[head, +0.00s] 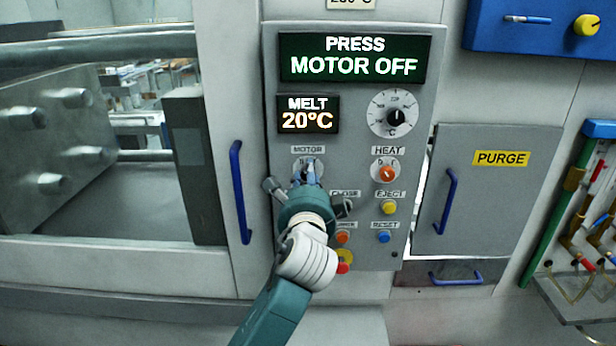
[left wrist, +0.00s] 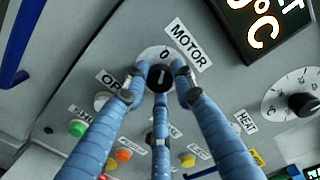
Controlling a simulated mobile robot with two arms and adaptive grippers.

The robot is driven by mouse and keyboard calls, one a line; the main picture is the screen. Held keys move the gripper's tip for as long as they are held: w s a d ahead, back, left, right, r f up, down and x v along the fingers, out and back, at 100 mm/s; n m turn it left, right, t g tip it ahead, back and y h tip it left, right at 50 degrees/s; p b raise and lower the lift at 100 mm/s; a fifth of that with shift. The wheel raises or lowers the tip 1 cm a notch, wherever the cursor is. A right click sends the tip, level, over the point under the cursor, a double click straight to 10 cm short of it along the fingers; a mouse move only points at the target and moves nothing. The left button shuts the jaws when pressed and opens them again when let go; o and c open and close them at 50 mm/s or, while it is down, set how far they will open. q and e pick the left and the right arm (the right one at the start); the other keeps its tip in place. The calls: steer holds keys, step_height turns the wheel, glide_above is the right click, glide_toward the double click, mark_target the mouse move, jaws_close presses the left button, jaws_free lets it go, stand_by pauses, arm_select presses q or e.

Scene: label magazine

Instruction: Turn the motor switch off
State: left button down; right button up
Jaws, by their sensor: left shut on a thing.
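The motor switch is a round black knob (left wrist: 160,78) with a pale line, on a white dial under the MOTOR label (left wrist: 186,44). In the left wrist view the line appears to run up toward the 0 mark. My left gripper (left wrist: 160,83) is shut on the knob, with blue fingers on both sides of it and a third below. In the head view my left gripper (head: 311,174) covers most of the knob below the MOTOR label. The rest of the dial's marks are hidden by the fingers. My right gripper is not in view.
A display (head: 354,58) reads PRESS MOTOR OFF; the melt display (head: 308,114) reads 20°C. The HEAT switch (head: 387,174) is just right of the gripper, with yellow EJECT (head: 389,207) and blue RESET (head: 384,236) buttons below. A blue door handle (head: 240,192) stands left.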

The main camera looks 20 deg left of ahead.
arm_select(q)
steer(key=shift+n, duration=0.3)
stand_by(0.4)
steer(key=c, duration=1.4)
jaws_free()
steer(key=shift+s, duration=0.1)
steer(key=v, duration=1.2)
steer(key=shift+a, duration=0.1)
